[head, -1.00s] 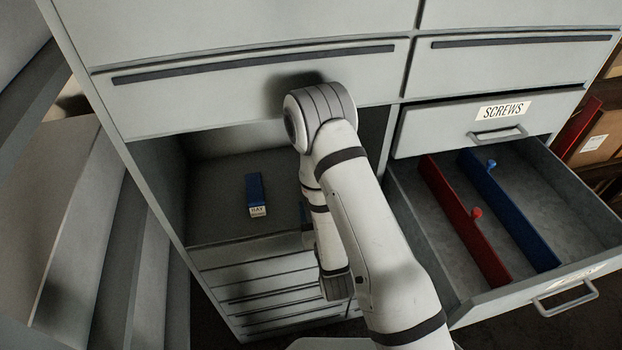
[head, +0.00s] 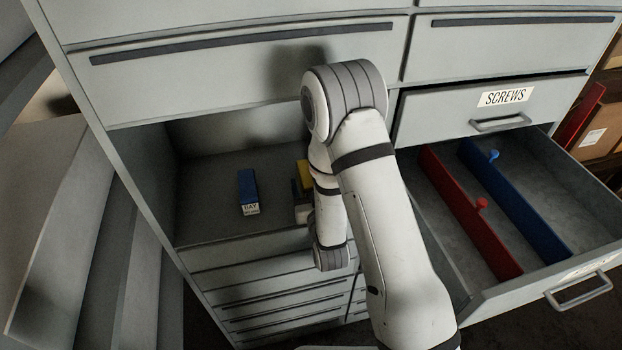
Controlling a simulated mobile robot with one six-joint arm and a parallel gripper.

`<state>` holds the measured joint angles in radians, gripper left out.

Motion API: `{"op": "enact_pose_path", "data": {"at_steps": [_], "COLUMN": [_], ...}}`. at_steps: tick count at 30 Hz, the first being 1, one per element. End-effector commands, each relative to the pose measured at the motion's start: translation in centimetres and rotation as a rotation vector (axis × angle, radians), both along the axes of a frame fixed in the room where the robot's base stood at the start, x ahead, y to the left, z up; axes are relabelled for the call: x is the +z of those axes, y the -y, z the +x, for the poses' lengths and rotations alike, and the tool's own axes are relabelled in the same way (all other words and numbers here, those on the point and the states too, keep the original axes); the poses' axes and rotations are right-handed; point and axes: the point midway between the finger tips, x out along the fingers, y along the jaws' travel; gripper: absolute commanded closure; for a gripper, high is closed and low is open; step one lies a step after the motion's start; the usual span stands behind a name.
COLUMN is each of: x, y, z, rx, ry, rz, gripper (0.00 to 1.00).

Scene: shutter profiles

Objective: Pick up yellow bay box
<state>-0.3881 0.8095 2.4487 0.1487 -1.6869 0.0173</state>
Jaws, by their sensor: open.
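The yellow bay box (head: 304,172) stands in the open bay of the grey cabinet, and only a narrow part of it shows at the left edge of my arm. My gripper (head: 302,213) is mostly hidden behind my wrist. Its visible part is at the bay's front, just nearer than the yellow box and apart from it as far as I can see. The jaws are open and I see nothing held. A blue box with a white "BAY" label (head: 249,190) stands to the left on the bay floor.
To the right, an open drawer (head: 440,250) holds a red divider (head: 465,210) and a blue divider (head: 515,200). The bay floor is clear around the labelled blue box.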

Motion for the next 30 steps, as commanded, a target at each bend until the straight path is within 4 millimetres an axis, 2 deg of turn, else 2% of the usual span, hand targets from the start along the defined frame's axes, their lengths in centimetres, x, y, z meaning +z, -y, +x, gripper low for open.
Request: {"op": "enact_pose_path", "data": {"at_steps": [3,11,30], "x": [0.12,-0.04,-0.05], "y": [-0.19,-0.25,-0.32], "z": [0.87,0.96,0.91], "rx": [0.000,0.000,0.001], "ry": [0.000,-0.001,-0.001], "rz": [0.000,0.000,0.000], "gripper": [0.35,0.36,0.89]}}
